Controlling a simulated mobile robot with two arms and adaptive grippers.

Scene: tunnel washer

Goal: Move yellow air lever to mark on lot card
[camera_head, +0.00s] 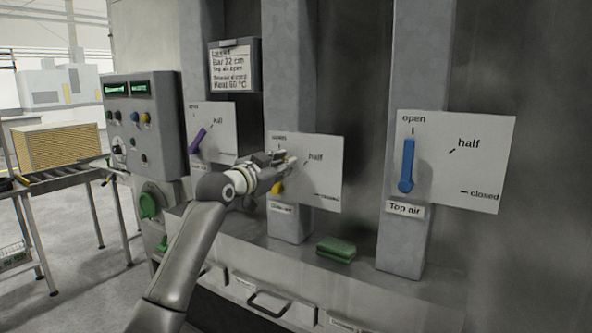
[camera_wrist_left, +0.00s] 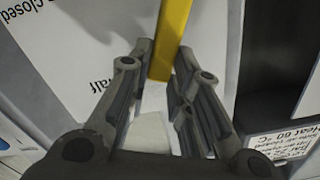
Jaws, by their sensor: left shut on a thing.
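The yellow air lever (camera_wrist_left: 170,38) is between the fingers of my left gripper (camera_wrist_left: 160,70) in the left wrist view, and the gripper is shut on it. In the head view my left gripper (camera_head: 284,168) covers most of the yellow lever (camera_head: 277,188), with only its lower part showing. Its white dial plate (camera_head: 325,180) reads "half" and "closed"; the top mark is partly hidden. The lot card (camera_head: 231,68) hangs at the upper left, its text small, with "Bar 22 cm" and "Heat 60 °C" readable. My right gripper is not in view.
A blue lever (camera_head: 408,165) labelled "Top air" points to "open" on the right plate. A purple lever (camera_head: 197,139) is on the left plate. A green sponge-like block (camera_head: 336,249) lies on the ledge below. A grey control box (camera_head: 145,122) stands at left.

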